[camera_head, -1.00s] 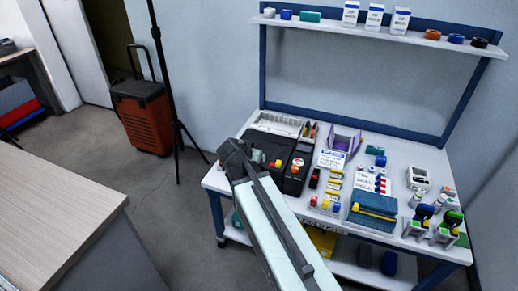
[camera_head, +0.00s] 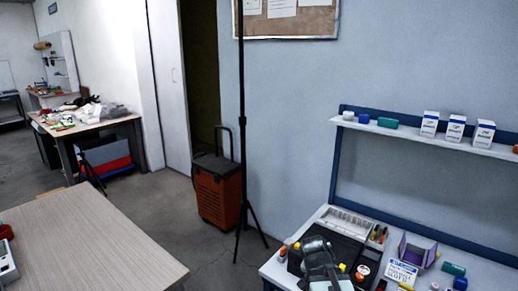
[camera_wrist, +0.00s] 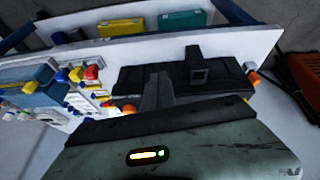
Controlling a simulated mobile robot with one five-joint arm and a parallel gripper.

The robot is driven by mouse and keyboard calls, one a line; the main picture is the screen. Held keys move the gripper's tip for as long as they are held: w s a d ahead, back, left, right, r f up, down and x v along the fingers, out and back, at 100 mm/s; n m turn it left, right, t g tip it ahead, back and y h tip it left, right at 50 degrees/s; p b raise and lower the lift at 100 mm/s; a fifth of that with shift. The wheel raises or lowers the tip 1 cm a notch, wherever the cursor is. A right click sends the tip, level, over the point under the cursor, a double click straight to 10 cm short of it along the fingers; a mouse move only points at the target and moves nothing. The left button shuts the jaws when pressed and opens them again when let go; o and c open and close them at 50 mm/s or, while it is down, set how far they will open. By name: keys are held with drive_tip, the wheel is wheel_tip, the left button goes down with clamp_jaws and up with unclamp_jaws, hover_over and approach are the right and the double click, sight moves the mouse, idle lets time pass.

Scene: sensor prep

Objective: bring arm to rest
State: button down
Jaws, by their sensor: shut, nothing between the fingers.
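My arm enters at the bottom of the head view, with its dark end (camera_head: 318,262) low over the left part of the white workbench (camera_head: 274,268). The fingers are hard to make out there. In the wrist view my gripper (camera_wrist: 176,82) shows as dark grey fingers in front of the black case on the bench. It is shut and empty. My grey-green wrist housing fills the bottom of that view. The arm hides part of the black case (camera_head: 346,250) in the head view.
The bench holds a purple holder (camera_head: 416,250), a white sign (camera_head: 401,274) and small bottles. A shelf (camera_head: 400,131) with white boxes stands behind. A black stand (camera_head: 241,130) and an orange case (camera_head: 217,195) are left of the bench. A wooden table (camera_head: 90,240) is at lower left.

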drive_tip(key=s+a+f+n+g+y, duration=0.2)
drive_tip(key=s+a+n+g+y, duration=0.1)
drive_tip(key=s+a+n, duration=0.35)
wheel_tip(320, 180, up, 13)
drive_tip(key=p, duration=1.3)
drive_tip(key=shift+s+d+r, duration=0.15)
drive_tip(key=shift+s+d, duration=0.05)
drive_tip(key=shift+s, duration=0.25)
